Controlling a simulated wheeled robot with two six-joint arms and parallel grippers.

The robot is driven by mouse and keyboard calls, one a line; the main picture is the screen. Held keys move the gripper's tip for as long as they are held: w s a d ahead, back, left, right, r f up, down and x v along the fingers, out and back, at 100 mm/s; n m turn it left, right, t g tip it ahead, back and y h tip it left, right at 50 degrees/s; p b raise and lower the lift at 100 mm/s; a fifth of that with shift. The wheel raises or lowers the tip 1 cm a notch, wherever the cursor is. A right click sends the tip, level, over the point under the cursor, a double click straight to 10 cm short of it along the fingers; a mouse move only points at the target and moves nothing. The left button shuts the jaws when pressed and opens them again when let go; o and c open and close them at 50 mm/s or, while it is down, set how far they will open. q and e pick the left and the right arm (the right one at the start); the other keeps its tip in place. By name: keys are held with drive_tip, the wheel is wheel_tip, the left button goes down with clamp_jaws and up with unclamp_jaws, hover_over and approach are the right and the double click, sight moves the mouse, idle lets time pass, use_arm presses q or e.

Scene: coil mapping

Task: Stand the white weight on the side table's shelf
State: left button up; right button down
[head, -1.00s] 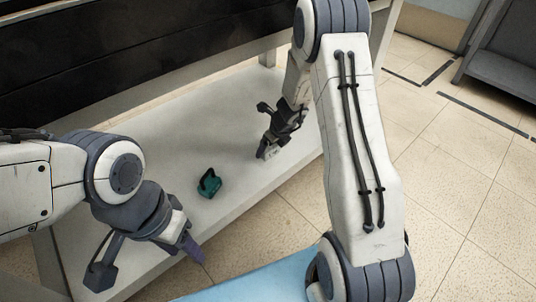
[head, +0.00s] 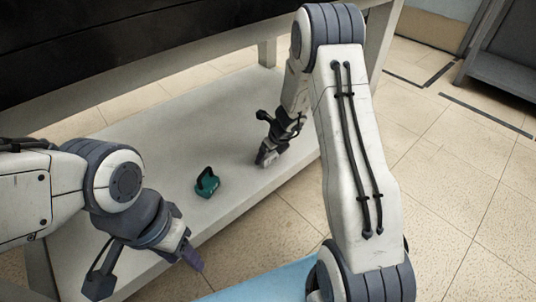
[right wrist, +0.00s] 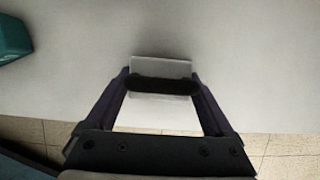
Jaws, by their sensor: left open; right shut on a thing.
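The white weight (right wrist: 160,69) has a white block body and a dark handle. In the right wrist view my right gripper (right wrist: 163,88) is shut on that handle, with a finger at each end. In the head view the weight (head: 266,158) shows small below the right gripper (head: 272,145), over the right part of the side table's pale shelf (head: 150,135). It is at or just above the surface; I cannot tell if it touches. My left gripper (head: 190,255) is open and empty near the shelf's front edge.
A teal weight (head: 207,183) with a handle stands on the shelf, left of the white one; its edge shows in the right wrist view (right wrist: 14,38). The table's dark upper part (head: 130,45) overhangs the shelf. The shelf's left part is clear.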

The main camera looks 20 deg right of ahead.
unclamp_jaws()
drive_tip(key=shift+f, duration=0.1)
drive_tip(key=shift+r+p, duration=0.35)
drive_tip(key=p+v, duration=0.7)
drive_tip(key=v, duration=0.4)
drive_tip(key=shift+r, duration=0.35)
drive_tip(key=shift+s, duration=0.1)
